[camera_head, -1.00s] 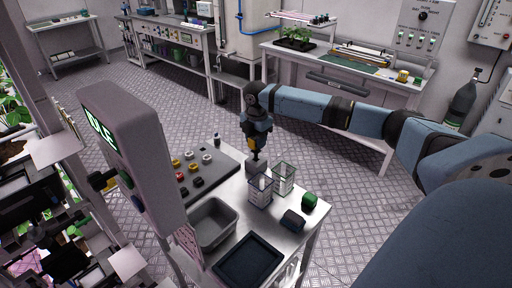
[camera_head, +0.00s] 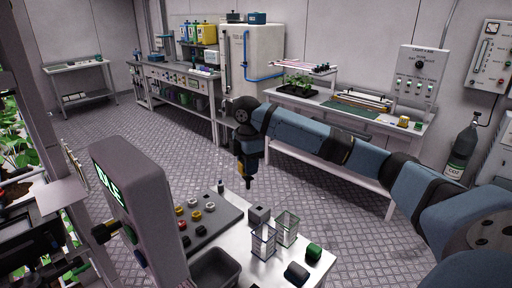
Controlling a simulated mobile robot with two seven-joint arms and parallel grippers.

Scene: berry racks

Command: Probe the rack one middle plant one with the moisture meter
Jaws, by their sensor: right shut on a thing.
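My right gripper (camera_head: 247,162) hangs pointing down above the back of the small metal table (camera_head: 233,238). It is shut on the moisture meter (camera_head: 248,182), a small dark piece with a little yellow that sticks out below the fingers. Its lower tip is clear of the small grey block (camera_head: 259,215) on the table. Leafy green plants (camera_head: 14,135) stand on a rack at the left edge, partly cut off and partly behind a grey post. I cannot tell which one is the middle plant. My left gripper does not show.
A grey display unit (camera_head: 150,205) with green letters stands between the rack and the table. Two clear containers (camera_head: 286,229), a green item (camera_head: 313,251) and a dark board with knobs (camera_head: 205,222) occupy the table. The floor (camera_head: 120,140) beyond is open.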

